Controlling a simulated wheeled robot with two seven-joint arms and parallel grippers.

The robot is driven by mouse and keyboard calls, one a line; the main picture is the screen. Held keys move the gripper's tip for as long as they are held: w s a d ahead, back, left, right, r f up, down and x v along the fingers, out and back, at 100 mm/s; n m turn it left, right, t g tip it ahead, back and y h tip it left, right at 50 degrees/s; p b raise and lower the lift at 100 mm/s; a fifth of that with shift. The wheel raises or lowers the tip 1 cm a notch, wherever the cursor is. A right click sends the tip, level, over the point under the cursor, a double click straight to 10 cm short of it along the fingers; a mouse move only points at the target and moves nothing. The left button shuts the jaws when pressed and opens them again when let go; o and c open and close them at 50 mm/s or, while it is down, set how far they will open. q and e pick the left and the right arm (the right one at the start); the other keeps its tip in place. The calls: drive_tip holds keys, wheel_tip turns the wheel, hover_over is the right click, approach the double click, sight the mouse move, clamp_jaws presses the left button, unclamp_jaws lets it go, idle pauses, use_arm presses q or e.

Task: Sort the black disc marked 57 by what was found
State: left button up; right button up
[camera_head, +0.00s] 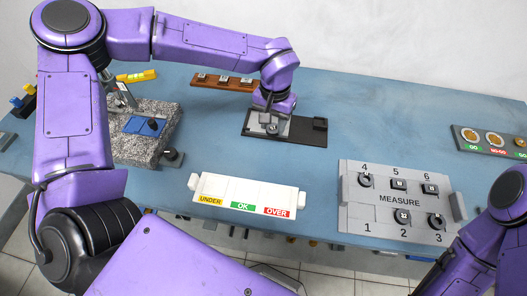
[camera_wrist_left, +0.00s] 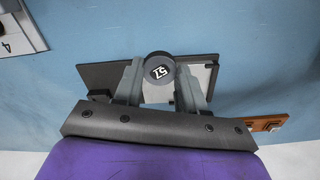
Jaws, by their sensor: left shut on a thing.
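The black disc marked 57 (camera_wrist_left: 159,67) is between the two fingertips of my left gripper (camera_wrist_left: 160,82), which is shut on it. In the head view my left gripper (camera_head: 271,122) is over the dark plate (camera_head: 303,131) with a light grey area; the disc shows there only as a small dark shape. I cannot tell whether the disc touches the plate. A white tray (camera_head: 247,190) with yellow UNDER, green OK and red OVER labels stands in front of the plate. My right arm shows at the lower right, but its gripper is out of view.
A grey MEASURE board (camera_head: 385,222) with numbered places holds several dark parts; place 1 looks empty. A granite block (camera_head: 150,150) with a blue piece stands left. A brown rack (camera_head: 225,82) lies behind, and a GO/NO-GO gauge board (camera_head: 491,140) at right.

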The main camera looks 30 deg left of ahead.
use_arm(q)
drive_tip(key=s+d+r+n+p, duration=0.1)
drive_tip(key=s+d+n+p, duration=0.1)
drive_tip(key=s+d+p, duration=0.3)
drive_tip(key=n+p, duration=0.4)
drive_tip(key=p, duration=0.4)
approach(279, 198)
drive_tip(key=shift+w+a+f, duration=0.1)
drive_tip(key=shift+w+f, duration=0.05)
drive_tip(key=shift+f, duration=0.05)
drive_tip(key=shift+r, duration=0.1)
drive_tip(key=shift+f+b, duration=1.6)
drive_tip(key=shift+f, duration=1.2)
drive_tip(key=shift+f, duration=0.2)
